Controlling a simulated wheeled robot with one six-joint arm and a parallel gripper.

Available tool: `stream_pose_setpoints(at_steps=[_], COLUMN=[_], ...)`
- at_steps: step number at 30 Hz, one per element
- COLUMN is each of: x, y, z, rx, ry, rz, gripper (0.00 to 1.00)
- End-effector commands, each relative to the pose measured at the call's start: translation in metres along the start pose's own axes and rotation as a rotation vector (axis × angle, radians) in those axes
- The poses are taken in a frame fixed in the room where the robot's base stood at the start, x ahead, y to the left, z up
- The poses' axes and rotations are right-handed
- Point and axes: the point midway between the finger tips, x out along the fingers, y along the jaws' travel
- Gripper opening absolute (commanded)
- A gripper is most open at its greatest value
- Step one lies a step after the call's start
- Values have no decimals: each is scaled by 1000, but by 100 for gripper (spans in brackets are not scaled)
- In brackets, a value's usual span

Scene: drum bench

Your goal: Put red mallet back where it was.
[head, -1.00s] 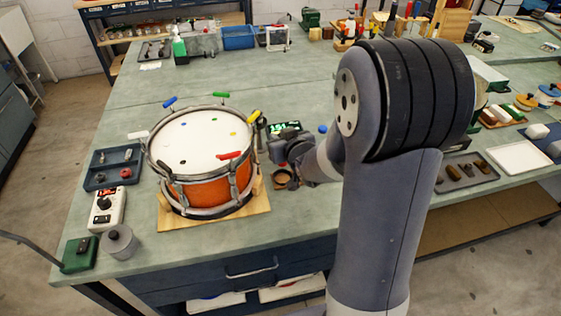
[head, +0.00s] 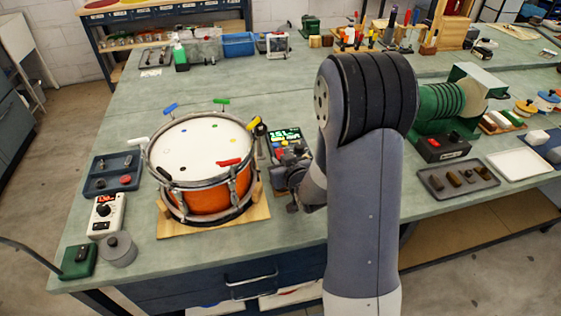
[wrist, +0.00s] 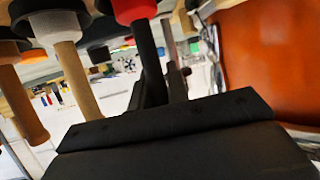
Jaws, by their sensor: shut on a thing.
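The red mallet (wrist: 133,9) shows at the top edge of the wrist view, its red head cut off by the frame and its dark handle running down between my jaws. My gripper (wrist: 166,76) is shut on that dark handle. In the head view my gripper (head: 291,172) is just right of the drum, low over the bench, partly hidden by my own arm. Other mallets with wooden handles (wrist: 78,80) stand close on the left in the wrist view. I cannot tell whether the red mallet touches a holder.
The orange drum (head: 208,200) stands on a wooden board (head: 175,229) close left of my gripper. A small lit display (head: 285,135) sits just behind. A dark tray (head: 457,177) and green machine (head: 440,108) are to the right.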

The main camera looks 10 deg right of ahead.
Motion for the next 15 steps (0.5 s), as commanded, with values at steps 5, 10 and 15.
stream_pose_setpoints(at_steps=[5, 10, 15], x=[1, 1, 1], y=[0, 0, 0], z=[2, 2, 2], rx=[0, 0, 0], ry=[0, 0, 0], rz=[0, 0, 0], gripper=[24, 37, 38])
